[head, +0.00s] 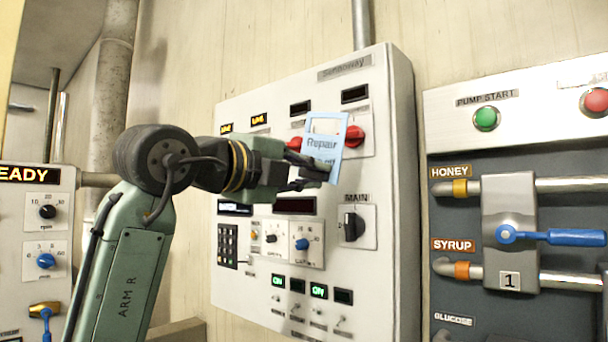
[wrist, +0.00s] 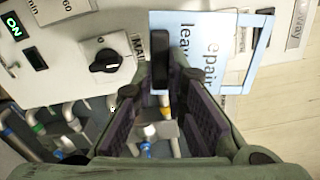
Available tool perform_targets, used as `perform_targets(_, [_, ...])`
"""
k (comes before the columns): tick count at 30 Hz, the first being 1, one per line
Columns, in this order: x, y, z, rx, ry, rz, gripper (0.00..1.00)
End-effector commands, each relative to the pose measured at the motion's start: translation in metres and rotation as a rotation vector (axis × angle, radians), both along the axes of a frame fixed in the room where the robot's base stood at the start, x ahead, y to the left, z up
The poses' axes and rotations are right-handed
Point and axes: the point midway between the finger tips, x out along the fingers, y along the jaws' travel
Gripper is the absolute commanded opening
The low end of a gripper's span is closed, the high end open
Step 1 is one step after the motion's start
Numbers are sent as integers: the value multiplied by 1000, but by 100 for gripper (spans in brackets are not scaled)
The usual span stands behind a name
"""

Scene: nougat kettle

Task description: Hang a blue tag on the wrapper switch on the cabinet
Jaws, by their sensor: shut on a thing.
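My gripper (head: 318,172) is shut on a light blue tag (head: 323,142), printed "Repair" with a further line partly covered. The tag has a large open loop at its top and is tilted a little. In the wrist view the tag (wrist: 195,50) stands beyond the fingertips (wrist: 174,75). The cabinet (head: 390,200) is a white panel. In the head view the tag overlaps the area beside a red rotary switch (head: 354,136); whether they touch I cannot tell. Another red switch (head: 296,143) is partly hidden by my gripper. I cannot read which one is labelled wrapper.
A black MAIN switch (head: 353,226) sits below the tag and also shows in the wrist view (wrist: 104,62). A panel with a green PUMP START button (head: 486,118), pipes and a blue-handled valve (head: 570,237) stands at right. A READY panel (head: 45,220) is at left.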

Motion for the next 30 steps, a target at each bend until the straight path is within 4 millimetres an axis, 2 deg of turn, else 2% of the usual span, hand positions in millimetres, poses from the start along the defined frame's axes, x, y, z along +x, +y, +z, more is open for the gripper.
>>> perform_targets(30, [49, -36, -4, -1, 0, -2, 0])
